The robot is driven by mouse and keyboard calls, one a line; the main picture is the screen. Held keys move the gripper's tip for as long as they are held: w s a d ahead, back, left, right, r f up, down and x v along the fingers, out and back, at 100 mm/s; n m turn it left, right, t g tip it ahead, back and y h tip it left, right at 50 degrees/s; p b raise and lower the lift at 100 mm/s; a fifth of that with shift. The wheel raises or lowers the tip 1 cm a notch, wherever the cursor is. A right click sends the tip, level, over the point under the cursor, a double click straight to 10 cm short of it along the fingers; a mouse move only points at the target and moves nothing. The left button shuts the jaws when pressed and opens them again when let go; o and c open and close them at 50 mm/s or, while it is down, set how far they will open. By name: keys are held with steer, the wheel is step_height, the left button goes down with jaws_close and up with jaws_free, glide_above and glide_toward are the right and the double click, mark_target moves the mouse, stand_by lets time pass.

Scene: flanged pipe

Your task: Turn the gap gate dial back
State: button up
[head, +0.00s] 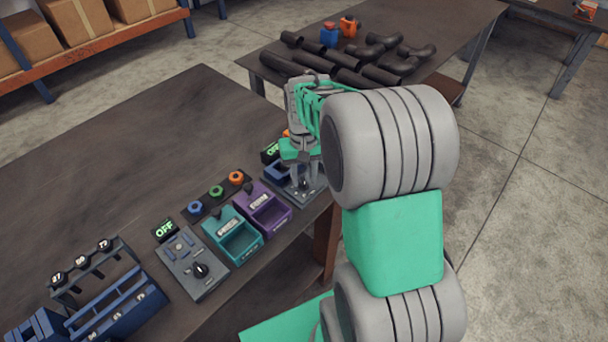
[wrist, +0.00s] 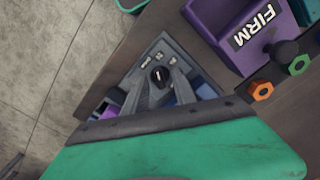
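A dark grey control panel (head: 312,194) lies at the table's right edge, under my gripper; it also shows in the wrist view (wrist: 152,58). Its round black dial (wrist: 160,76) has a pale pointer mark. The dial also shows small in the head view (head: 304,185). My gripper (wrist: 161,72) points down over the panel, its two fingers apart, one on each side of the dial. I cannot tell whether either finger touches it. A second grey panel with a black dial (head: 200,270) sits further left on the table. The small lettering is too small to read.
A teal bin (head: 232,238) and a purple bin (head: 264,208) marked FIRM stand between the panels. Blue, green and orange nuts (head: 236,177) lie behind them. A green OFF display (head: 165,230) stands by the left panel. Black pipes (head: 345,75) lie on the far table.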

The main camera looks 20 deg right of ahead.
steer(key=shift+f, duration=0.2)
steer(key=shift+c, duration=0.5)
jaws_close()
